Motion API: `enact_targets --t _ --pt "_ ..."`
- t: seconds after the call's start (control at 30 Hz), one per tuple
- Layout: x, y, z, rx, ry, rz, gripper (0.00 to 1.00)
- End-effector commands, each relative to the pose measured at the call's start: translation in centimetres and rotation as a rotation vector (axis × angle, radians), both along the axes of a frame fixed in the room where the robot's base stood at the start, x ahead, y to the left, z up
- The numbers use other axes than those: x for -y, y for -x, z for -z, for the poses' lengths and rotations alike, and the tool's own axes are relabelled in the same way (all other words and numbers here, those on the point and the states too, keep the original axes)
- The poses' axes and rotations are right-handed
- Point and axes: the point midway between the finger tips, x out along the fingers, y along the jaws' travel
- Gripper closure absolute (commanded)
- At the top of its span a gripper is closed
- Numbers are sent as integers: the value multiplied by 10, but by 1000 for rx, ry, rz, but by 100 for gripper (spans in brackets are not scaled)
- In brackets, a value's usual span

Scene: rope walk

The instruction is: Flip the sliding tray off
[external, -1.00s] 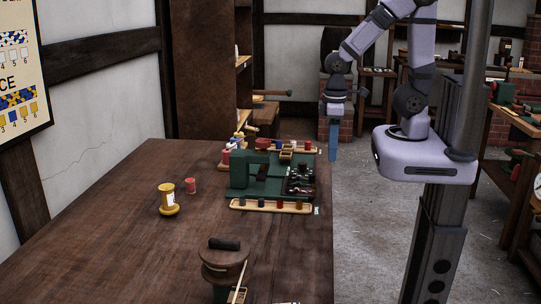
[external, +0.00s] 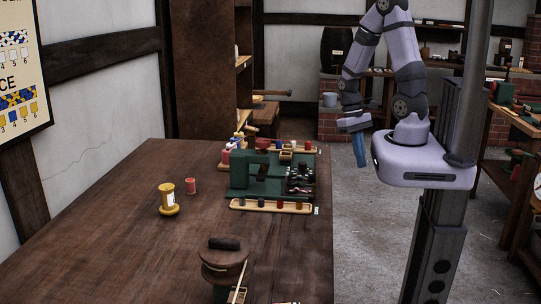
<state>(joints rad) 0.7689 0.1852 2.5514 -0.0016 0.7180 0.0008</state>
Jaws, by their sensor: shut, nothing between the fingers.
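A green machine (external: 240,173) stands at the right edge of the wooden table. Dark parts (external: 300,180) sit on its right side. A narrow light-wood tray (external: 240,206) with several small coloured pieces lies along its near side. Another light-wood tray (external: 310,149) lies behind it. I cannot tell which part is the sliding tray, or its setting. My gripper (external: 361,163) has blue fingers, shut and empty, pointing down. It hangs past the table's right edge, to the right of the machine and clear of it.
A round wooden device (external: 224,267) stands at the near edge of the table (external: 110,240). The left part of the table is clear.

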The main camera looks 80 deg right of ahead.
Motion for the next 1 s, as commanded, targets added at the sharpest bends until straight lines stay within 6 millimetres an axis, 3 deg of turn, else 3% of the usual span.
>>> enact_targets --t 0.27,0.6,0.8,1.0 --pt "2 56 39 -106 -149 337 100" --pt "-28 98 81 -169 -393 776 100" --pt "-57 99 101 -194 -597 1079 100" --pt "-77 80 110 -277 -833 1416 100"
